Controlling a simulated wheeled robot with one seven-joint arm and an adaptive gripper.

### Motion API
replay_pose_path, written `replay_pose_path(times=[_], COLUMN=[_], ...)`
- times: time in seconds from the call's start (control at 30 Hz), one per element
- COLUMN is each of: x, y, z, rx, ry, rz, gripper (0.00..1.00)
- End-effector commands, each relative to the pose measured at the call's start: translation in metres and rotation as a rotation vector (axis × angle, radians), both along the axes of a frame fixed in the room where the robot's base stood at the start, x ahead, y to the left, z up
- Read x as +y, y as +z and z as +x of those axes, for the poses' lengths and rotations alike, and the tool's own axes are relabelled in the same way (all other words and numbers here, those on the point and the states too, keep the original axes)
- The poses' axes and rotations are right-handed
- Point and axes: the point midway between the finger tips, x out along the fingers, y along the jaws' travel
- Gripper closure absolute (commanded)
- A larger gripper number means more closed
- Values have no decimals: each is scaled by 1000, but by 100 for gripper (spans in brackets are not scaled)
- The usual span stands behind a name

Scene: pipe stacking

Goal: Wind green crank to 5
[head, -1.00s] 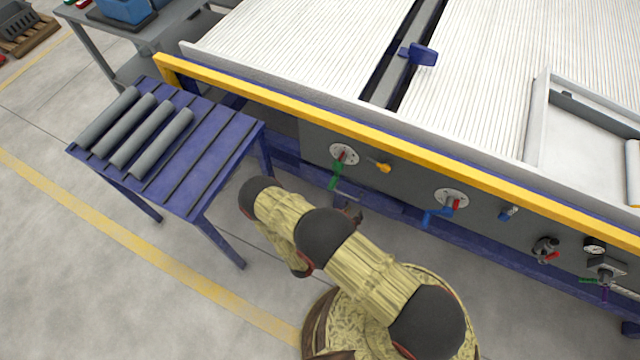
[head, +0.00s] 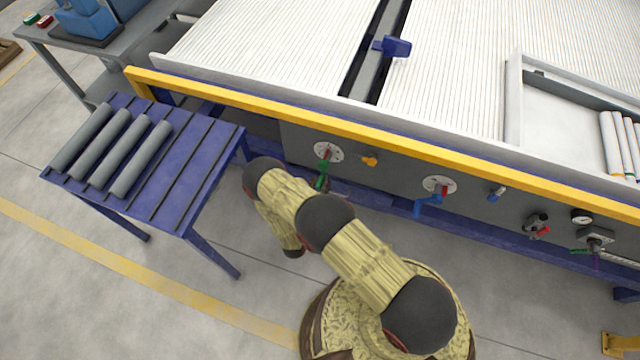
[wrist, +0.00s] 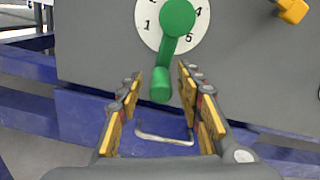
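The green crank (head: 322,172) sits on a white round dial (head: 329,152) at the left of the grey machine panel. In the wrist view, the green crank (wrist: 178,18) has its hub over the dial (wrist: 149,30), and its arm hangs down, slightly left. Its knob end is low, between my fingers. The digits 1, 4 and 5 can be read; part of the dial is covered by the hub. My gripper (wrist: 158,98) is open, with one finger on each side of the knob and no clear contact. In the head view, my arm mostly hides the gripper.
A yellow handle (head: 369,161) is just right of the dial, also in the wrist view (wrist: 292,10). A blue crank (head: 428,203) is farther right. A yellow rail (head: 300,115) runs above the panel. A blue table (head: 205,165) with several grey pipes stands left.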

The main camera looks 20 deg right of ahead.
Motion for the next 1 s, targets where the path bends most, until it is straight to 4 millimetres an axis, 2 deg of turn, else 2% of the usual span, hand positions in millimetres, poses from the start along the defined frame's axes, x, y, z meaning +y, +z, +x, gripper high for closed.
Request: replay_pose_path(times=[0.37,1.0], x=[-3,-3], y=[0,0], z=[4,4], rx=[1,1], ry=[0,0], rz=[-1,0], gripper=[65,100])
